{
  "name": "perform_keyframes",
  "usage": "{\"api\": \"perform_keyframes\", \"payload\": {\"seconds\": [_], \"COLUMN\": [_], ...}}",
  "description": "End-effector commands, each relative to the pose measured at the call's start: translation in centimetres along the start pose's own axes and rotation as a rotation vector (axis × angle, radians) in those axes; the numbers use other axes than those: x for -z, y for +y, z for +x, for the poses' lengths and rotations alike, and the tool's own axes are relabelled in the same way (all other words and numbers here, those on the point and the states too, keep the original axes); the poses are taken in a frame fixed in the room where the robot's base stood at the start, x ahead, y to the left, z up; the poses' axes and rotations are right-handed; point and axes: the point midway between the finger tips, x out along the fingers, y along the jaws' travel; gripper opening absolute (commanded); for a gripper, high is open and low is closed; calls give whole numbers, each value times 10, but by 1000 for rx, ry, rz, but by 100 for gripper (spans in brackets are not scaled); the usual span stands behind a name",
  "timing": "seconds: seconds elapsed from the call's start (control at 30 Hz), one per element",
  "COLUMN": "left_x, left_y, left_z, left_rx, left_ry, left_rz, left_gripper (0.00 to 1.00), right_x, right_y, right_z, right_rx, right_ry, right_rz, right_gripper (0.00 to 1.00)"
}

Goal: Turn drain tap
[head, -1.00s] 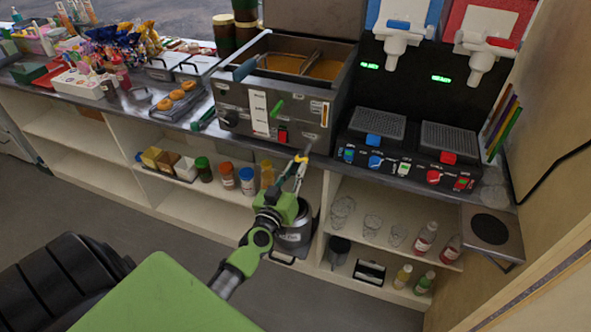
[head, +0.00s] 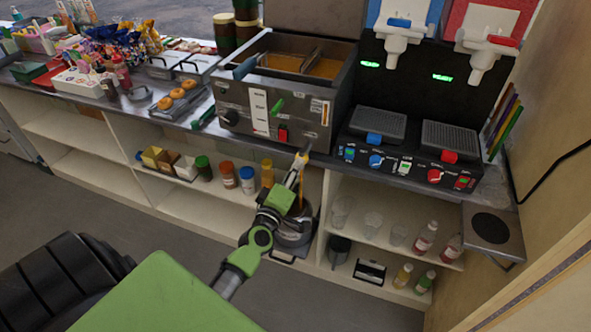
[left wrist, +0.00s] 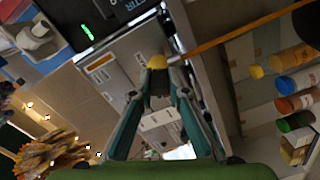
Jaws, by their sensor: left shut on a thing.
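The steel fryer (head: 270,95) stands on the counter with amber oil in its tank. Its drain tap is at the lower right of the front; the yellow end of the tap handle (left wrist: 157,62) shows between my fingertips in the left wrist view. My left gripper (head: 302,158) is shut on the tap handle and hides much of the tap in the head view. A thin amber stream (head: 301,190) runs down below the tap toward the metal pot (head: 293,241); it also crosses the left wrist view (left wrist: 245,30). My right gripper is not in view.
A green lever (head: 277,107) and a red switch (head: 283,133) are on the fryer front. The slush machine (head: 405,155) stands to the right. Shelves below hold jars (head: 247,180), cups (head: 373,223) and bottles (head: 426,237). The floor in front is clear.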

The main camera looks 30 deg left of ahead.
Motion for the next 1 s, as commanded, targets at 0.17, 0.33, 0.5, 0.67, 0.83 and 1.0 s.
{"api": "perform_keyframes", "payload": {"seconds": [0.17, 0.33, 0.5, 0.67, 0.83, 1.0], "left_x": [-1, 0, 0, 0, 0, 0], "left_y": [-1, -1, -2, -2, -1, -1], "left_z": [0, 0, 0, 0, 0, 0], "left_rx": [1, 1, 1, 1, 1, 1], "left_ry": [-1, 0, 0, 0, 0, 0], "left_rz": [-150, -267, -350, -397, -418, -423], "left_gripper": [0, 0, 0, 0, 0, 0], "right_x": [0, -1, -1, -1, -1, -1], "right_y": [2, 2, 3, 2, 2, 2], "right_z": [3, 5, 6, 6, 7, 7], "right_rx": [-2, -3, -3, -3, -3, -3], "right_ry": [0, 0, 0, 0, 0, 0], "right_rz": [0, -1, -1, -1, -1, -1], "right_gripper": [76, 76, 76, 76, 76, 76]}}
